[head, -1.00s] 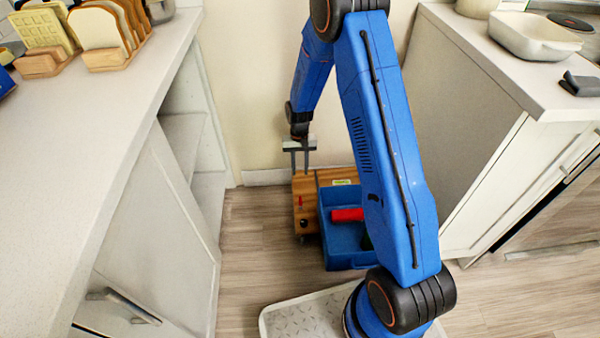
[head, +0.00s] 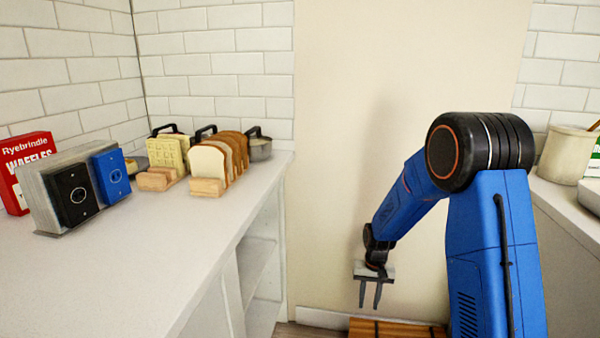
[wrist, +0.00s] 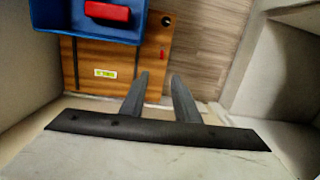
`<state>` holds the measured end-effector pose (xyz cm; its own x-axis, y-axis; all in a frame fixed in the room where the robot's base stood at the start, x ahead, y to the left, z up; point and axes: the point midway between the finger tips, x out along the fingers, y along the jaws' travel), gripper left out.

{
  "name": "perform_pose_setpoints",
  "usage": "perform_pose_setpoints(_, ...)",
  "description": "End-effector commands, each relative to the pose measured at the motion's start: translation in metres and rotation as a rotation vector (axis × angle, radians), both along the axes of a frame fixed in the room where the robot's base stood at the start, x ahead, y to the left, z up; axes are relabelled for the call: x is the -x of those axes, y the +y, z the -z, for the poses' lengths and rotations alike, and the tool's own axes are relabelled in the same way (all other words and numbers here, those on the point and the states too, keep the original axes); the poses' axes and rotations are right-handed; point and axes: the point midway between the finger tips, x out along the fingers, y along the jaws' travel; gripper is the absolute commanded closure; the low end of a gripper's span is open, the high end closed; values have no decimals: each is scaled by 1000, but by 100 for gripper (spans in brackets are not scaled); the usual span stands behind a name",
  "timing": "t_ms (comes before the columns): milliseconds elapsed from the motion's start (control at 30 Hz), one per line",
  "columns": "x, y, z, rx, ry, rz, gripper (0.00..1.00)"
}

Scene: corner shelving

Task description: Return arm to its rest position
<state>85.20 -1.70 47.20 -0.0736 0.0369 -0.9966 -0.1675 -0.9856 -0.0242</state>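My gripper (head: 370,293) hangs from my bent blue arm, fingers pointing down, in front of the beige wall. In the wrist view my gripper (wrist: 160,88) shows two dark fingers with a gap between them and nothing held. Below it is a wooden crate or board (wrist: 125,60) with a blue bin (wrist: 60,15) on it. A red object (wrist: 107,11) lies in the bin. In the head view only the top of the wooden piece (head: 395,329) shows, at the bottom edge.
The left counter (head: 110,265) holds bread slices in a rack (head: 215,165), a waffle rack (head: 165,155), a black and blue boxed pair (head: 85,190) and a red waffle box (head: 30,165). A right counter (head: 570,205) carries a beige pot (head: 566,155).

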Motion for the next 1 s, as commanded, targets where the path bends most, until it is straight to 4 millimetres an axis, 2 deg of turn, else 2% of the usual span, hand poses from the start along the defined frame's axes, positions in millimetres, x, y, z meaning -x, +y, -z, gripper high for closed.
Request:
perform_pose_setpoints(33,5,-2,-16,-1,-15,-3,72)
perform_pose_setpoints(100,11,-4,-34,-2,-31,-10,72)
perform_pose_setpoints(500,61,-15,-124,-2,-119,-41,72)
perform_pose_setpoints(1000,140,-29,-212,8,-229,-79,72)
